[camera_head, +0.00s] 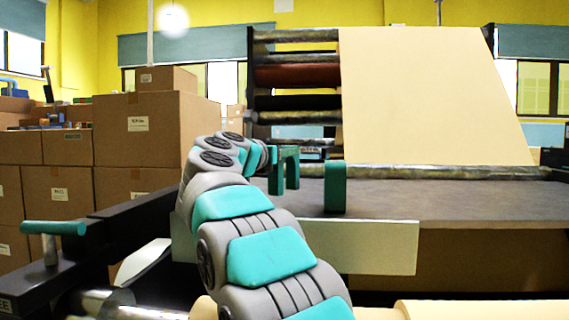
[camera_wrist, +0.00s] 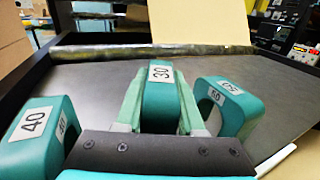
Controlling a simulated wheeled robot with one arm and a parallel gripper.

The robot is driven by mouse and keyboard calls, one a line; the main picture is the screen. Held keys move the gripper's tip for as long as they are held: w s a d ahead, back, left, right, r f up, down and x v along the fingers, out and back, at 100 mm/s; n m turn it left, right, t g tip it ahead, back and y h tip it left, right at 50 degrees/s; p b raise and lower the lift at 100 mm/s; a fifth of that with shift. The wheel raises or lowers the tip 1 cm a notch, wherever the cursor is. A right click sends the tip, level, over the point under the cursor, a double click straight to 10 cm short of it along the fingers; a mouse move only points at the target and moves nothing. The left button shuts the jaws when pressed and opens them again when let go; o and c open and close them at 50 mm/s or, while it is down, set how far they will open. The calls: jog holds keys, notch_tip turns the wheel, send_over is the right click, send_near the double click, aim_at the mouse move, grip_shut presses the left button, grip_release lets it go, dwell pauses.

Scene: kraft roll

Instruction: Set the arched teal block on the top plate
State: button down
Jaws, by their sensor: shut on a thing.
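My gripper (camera_wrist: 161,100) is shut on an arched teal block marked 30 (camera_wrist: 160,76), with one pale green finger along each side of it. The block is over the dark grey plate (camera_wrist: 97,80); I cannot tell whether it touches it. The plate also shows in the head view (camera_head: 430,200). In the head view a teal arch (camera_head: 287,157) shows at the end of my arm; which block it is, I cannot tell. My gripper is mostly hidden there behind my arm.
A teal block marked 40 (camera_wrist: 36,135) is left of my gripper, and one marked 50 (camera_wrist: 235,103) is close on the right. A teal block (camera_head: 335,187) stands near the plate's front edge. A metal roller (camera_head: 440,172) and kraft sheet (camera_head: 420,90) lie behind. Cartons (camera_head: 150,130) stand left.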

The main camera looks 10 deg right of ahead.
aim_at(291, 163)
jog(key=shift+f, duration=1.65)
jog(key=shift+f+b, duration=0.15)
jog(key=shift+b, duration=0.25)
jog(key=c, duration=0.5)
grip_release()
jog(key=shift+r, duration=0.2)
jog(key=b+v, duration=0.1)
jog(key=v, duration=1.1)
jog(key=shift+f, duration=0.1)
